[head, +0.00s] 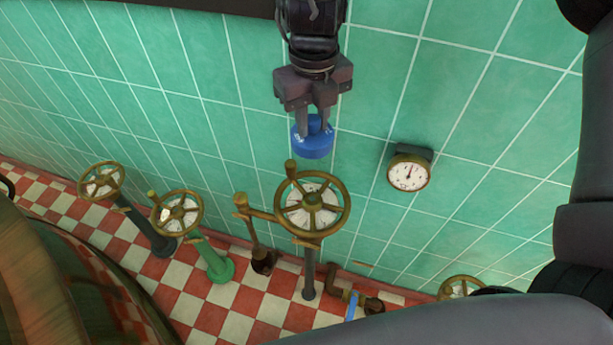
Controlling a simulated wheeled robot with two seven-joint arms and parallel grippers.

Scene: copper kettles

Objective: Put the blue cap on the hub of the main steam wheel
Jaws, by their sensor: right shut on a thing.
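My right gripper (314,121) comes down from the top of the head view and is shut on the blue cap (313,143). The cap hangs below the fingers, in front of the green tiled wall. Below it stands a large brass handwheel (330,225) with a pale dial behind its spokes and a hub at its middle. The cap is apart from this wheel and appears above its rim in the picture. No label that I can read tells which wheel is the main steam one. My left gripper is not in view.
Two more handwheels stand left, one (101,181) on a dark post and one (177,213) on a green post. Another wheel (461,287) is partly hidden at lower right. A gauge (409,173) is on the wall. A copper kettle (60,280) fills the lower left.

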